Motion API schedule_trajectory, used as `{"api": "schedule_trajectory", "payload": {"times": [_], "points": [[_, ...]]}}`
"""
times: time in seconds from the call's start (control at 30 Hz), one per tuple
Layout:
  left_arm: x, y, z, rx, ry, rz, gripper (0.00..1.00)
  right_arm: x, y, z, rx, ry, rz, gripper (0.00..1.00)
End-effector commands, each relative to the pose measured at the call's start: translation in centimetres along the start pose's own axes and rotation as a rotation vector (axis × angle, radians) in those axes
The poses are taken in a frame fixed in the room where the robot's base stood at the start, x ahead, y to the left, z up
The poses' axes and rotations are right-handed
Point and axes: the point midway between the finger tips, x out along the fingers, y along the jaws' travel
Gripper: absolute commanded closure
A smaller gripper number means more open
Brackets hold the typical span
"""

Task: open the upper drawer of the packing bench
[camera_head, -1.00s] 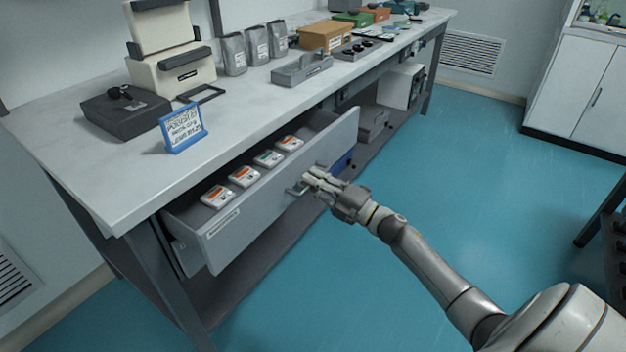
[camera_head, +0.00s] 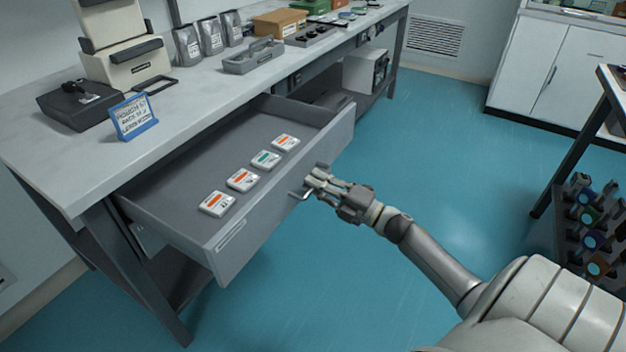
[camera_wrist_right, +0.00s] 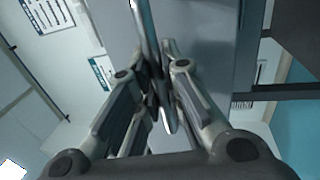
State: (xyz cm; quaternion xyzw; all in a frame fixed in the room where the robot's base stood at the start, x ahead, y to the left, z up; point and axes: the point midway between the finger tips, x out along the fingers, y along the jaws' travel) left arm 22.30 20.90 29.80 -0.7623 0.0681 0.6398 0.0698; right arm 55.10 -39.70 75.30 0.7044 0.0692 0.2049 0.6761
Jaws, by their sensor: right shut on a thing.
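The upper drawer (camera_head: 262,228) of the packing bench (camera_head: 48,172) is pulled well out, and its grey inside shows. Several small white boxes with orange or green labels lie in a row in it. My right gripper (camera_head: 312,184) is at the drawer's front, shut on the bar handle (camera_head: 299,194). In the right wrist view the handle bar (camera_wrist_right: 148,40) runs down between the fingers (camera_wrist_right: 160,100). My left gripper is not in view.
On the bench top stand a blue-framed sign (camera_head: 134,117), a dark box (camera_head: 80,105), grey pouches (camera_head: 211,37) and a grey tray (camera_head: 254,57). Blue floor (camera_head: 440,150) is open to the right. A dark rack (camera_head: 590,225) stands at the far right.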

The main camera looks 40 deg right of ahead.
Motion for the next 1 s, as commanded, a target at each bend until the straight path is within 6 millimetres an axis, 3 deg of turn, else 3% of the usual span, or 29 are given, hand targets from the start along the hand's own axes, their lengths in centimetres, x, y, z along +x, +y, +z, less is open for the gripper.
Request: {"api": "schedule_trajectory", "payload": {"times": [0.3, 0.33, 0.5, 0.83, 1.0], "points": [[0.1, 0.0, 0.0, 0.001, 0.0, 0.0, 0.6, -0.1, -0.1, -0.1, 0.0, 0.001, -0.002, 1.0], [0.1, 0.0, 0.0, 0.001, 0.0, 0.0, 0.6, -0.1, -0.1, -0.1, 0.0, 0.001, -0.002, 0.88], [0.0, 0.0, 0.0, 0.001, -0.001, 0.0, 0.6, -0.1, -0.1, 0.0, 0.0, 0.001, -0.001, 0.69], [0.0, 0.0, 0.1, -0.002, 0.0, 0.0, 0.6, -0.2, 0.0, 0.0, 0.0, 0.0, 0.0, 0.69], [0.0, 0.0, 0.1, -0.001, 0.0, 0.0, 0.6, -2.1, -0.1, 0.0, 0.001, -0.001, -0.002, 0.69]]}}
